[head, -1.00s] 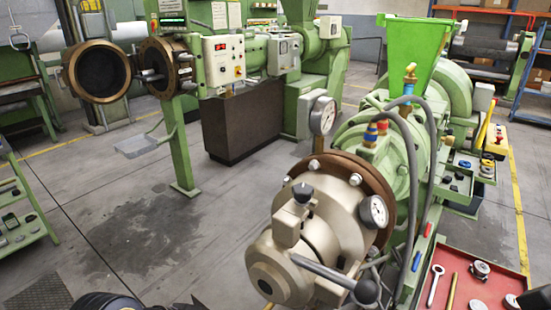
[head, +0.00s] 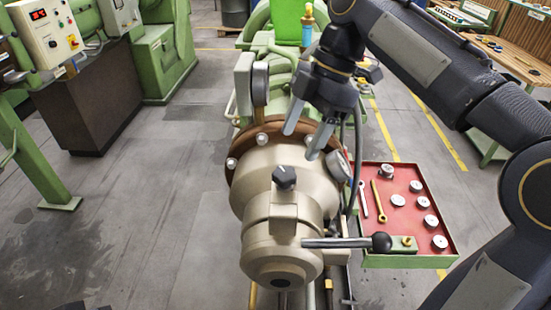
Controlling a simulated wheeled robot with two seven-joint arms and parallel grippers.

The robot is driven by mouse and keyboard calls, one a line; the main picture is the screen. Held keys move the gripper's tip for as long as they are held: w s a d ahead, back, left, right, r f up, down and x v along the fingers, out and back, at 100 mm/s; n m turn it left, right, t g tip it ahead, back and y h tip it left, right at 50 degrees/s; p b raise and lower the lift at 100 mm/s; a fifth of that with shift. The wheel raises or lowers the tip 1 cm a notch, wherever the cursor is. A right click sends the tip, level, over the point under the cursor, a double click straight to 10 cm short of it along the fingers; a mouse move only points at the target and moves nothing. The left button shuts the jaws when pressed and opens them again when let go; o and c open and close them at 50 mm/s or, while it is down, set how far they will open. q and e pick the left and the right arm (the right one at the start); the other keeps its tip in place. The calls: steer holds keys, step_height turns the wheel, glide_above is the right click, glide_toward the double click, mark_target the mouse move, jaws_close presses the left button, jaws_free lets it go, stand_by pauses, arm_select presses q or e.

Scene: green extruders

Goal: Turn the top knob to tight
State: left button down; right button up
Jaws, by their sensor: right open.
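The top knob (head: 284,177) is a small dark knob on top of the beige metal head (head: 270,221) of the green extruder, in the middle of the head view. My right gripper (head: 305,143) comes in from the upper right and points down. Its two grey fingers are apart with nothing between them. It appears above and behind the knob, to its right in the picture, and does not touch it. The fingers overlap the brown flange (head: 240,160) in the picture. My left gripper does not show.
A lever with a black ball end (head: 381,242) sticks out to the right of the head. A red tray (head: 440,207) with wrenches and several round parts lies at the right. The floor at the left is clear.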

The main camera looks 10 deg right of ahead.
mark_target(286, 172)
steer(key=x, duration=0.6)
steer(key=shift+s+a+f, duration=0.1)
steer(key=shift+f, duration=0.25)
steer(key=c, duration=1)
